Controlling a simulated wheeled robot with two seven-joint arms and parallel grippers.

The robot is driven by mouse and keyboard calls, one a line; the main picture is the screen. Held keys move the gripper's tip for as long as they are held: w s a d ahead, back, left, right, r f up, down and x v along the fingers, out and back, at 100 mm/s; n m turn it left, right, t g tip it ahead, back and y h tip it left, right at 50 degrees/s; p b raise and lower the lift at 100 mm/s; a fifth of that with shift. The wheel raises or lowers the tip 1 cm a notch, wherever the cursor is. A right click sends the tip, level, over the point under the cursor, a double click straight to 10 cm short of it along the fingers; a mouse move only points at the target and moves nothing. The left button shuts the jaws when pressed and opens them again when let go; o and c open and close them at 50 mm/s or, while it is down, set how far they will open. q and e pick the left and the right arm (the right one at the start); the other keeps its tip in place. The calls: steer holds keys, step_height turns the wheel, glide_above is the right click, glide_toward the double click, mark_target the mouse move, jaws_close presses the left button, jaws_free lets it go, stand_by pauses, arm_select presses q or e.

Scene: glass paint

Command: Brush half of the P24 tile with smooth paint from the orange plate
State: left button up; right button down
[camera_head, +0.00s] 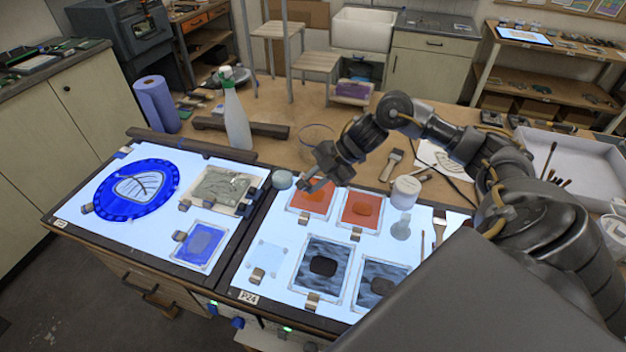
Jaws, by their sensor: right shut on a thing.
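The P24 label (248,297) is on the front edge of the right light panel. A pale, nearly clear square tile (269,253) lies just behind it, with a small clip at its front edge. Two orange plates lie side by side farther back: the left one (318,198) and the right one (361,209). My right gripper (312,183) is low over the back of the left orange plate and hides part of it. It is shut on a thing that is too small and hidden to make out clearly. My left gripper is not in view.
Two dark, streaked plates (322,269) lie in front of the orange ones. A round pot (283,180) and a white jar (405,191) stand nearby. On the left panel are a blue disc (115,204) and a blue tile (203,244). A spray bottle (236,122) stands behind.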

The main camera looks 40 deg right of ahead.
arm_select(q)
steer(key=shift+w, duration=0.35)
arm_select(e)
steer(key=shift+w+a, duration=0.1)
steer(key=shift+w, duration=0.05)
steer(key=shift+f, duration=0.1)
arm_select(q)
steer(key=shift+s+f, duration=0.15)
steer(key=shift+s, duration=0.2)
arm_select(e)
steer(key=shift+f, duration=0.2)
steer(key=shift+r, duration=0.15)
